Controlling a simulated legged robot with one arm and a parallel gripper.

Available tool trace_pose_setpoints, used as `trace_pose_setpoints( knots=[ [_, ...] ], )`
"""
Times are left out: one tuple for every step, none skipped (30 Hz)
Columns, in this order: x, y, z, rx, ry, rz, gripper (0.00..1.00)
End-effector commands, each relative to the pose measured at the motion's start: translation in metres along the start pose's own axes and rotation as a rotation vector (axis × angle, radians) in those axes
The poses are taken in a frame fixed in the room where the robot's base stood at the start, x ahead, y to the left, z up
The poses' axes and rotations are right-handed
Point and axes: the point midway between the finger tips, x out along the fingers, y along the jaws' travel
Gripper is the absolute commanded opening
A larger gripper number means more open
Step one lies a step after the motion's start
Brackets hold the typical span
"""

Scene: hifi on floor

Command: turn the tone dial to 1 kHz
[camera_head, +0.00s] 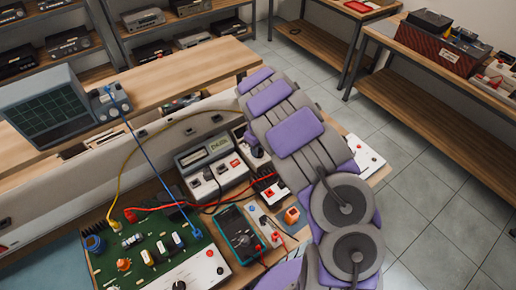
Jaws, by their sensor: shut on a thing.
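My arm rises from the lower right and crosses over the right part of the bench, its purple and grey links covering what lies beneath. My gripper's fingers are not visible; the arm links hide that end or it lies out of sight. A grey instrument with a small display (208,152) stands at the middle of the bench, left of my arm. The dark knobs on its front are too small to read. I cannot tell which knob is the tone dial, nor see a 1 kHz mark.
A green circuit board (150,250) with wires lies at the front left, and a teal multimeter (239,234) stands right of it. An oscilloscope (47,108) sits on the raised shelf. Yellow, blue and red leads cross the bench. Tiled floor (420,170) is clear at right.

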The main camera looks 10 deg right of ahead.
Motion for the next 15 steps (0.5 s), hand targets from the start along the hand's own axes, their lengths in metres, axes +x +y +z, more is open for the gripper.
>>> trace_pose_setpoints(
  knots=[
    [0.0016, -0.0013, 0.0031, 0.003, -0.009, -0.005, 0.01],
    [0.0015, -0.0014, 0.0032, 0.006, -0.01, -0.005, 0.01],
    [0.0015, -0.0016, 0.0033, 0.012, -0.01, -0.005, 0.01],
    [0.0014, -0.0017, 0.0034, 0.018, -0.01, -0.006, 0.01],
    [0.0014, -0.0017, 0.0035, 0.025, -0.01, -0.006, 0.01],
    [0.0013, -0.0018, 0.0037, 0.037, -0.011, -0.007, 0.01],
    [0.0012, -0.002, 0.0038, 0.049, -0.011, -0.007, 0.01],
    [0.0012, -0.0022, 0.0038, 0.061, -0.011, -0.008, 0.01],
    [0.001, -0.0024, 0.0036, 0.082, -0.011, -0.007, 0.01],
    [0.0008, -0.0023, 0.0036, 0.098, -0.012, -0.007, 0.01],
    [0.0006, -0.0021, 0.0037, 0.117, -0.012, -0.007, 0.01],
    [0.0003, -0.002, 0.0035, 0.145, -0.011, -0.007, 0.01],
    [0.0002, -0.002, 0.0034, 0.167, -0.011, -0.006, 0.01],
    [0.0001, -0.0021, 0.0033, 0.189, -0.011, -0.005, 0.01],
    [0.0001, -0.0022, 0.0032, 0.221, -0.011, -0.005, 0.01]
  ],
)
